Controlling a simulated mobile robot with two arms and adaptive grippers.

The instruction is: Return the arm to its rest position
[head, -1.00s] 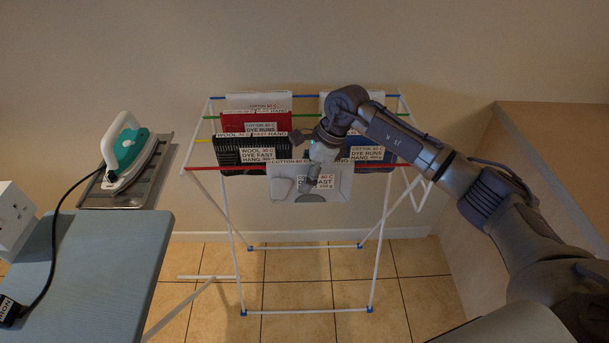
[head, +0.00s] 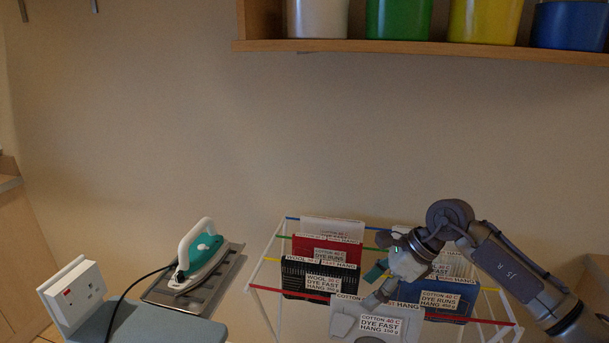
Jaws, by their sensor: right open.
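My right arm comes in from the right, bent at a rounded joint above the drying rack (head: 262,290). My right gripper (head: 373,285) is open and points down and left, just in front of and above the white cloth labelled "cotton 40 C dye fast" (head: 345,322) on the red front rail. It covers part of that cloth; whether it touches it I cannot tell. No item is seen between its fingers. My left gripper is not in view.
Red (head: 312,246), black (head: 296,281), blue (head: 440,310) and white cloths hang on the rack. An iron (head: 200,262) stands on a metal rest (head: 228,272) at left, near a socket box (head: 80,295). A shelf (head: 420,46) with coloured containers is at top right.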

